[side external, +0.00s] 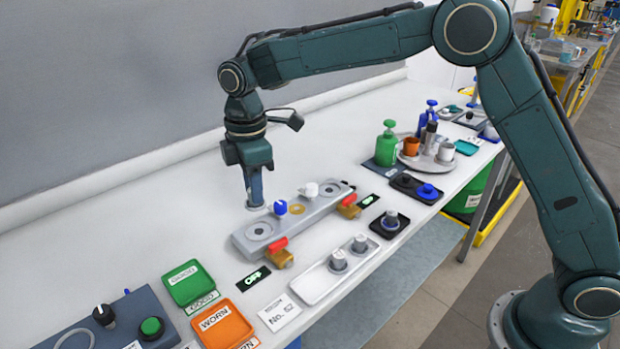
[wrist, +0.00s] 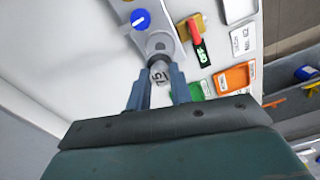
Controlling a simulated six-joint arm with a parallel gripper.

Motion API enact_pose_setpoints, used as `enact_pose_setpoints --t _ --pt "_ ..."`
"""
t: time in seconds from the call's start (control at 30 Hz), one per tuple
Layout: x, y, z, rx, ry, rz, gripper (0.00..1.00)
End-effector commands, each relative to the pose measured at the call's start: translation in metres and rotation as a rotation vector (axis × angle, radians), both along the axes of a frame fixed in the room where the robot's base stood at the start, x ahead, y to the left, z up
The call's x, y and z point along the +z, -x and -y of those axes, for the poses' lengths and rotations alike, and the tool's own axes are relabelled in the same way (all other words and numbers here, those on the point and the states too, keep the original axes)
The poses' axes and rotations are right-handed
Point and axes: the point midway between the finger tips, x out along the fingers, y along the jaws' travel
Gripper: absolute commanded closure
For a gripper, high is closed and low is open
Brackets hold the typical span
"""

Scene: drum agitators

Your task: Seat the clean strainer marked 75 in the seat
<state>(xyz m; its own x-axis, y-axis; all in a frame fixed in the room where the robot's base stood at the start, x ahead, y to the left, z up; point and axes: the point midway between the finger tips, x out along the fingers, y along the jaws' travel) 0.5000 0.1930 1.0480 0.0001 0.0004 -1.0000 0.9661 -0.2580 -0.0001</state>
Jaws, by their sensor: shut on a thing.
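My gripper (side external: 255,204) points down above the left end of the grey manifold block (side external: 300,215). It is shut on the grey strainer marked 75, which shows between the fingertips in the wrist view (wrist: 159,76). In the side view the strainer is mostly hidden by the fingers. A round seat (side external: 259,230) in the block's left end lies just below and in front of the fingertips, with its ring visible. A second round seat (side external: 331,189) is at the right end. In the wrist view the strainer overlaps the block's near end, so I cannot tell the gap.
A white tray (side external: 318,284) holds two grey strainers. A green bin (side external: 189,284) and an orange WORN bin (side external: 224,326) are at front left.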

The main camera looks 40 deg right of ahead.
Motion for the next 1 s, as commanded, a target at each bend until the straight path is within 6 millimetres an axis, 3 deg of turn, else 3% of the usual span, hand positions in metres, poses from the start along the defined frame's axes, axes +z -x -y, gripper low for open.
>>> enact_pose_setpoints --t 0.37,1.0 --pt "-0.011 0.001 0.0 0.0 0.0 -0.002 1.0" --pt "-0.052 0.001 0.0 0.0 0.0 -0.002 1.0"
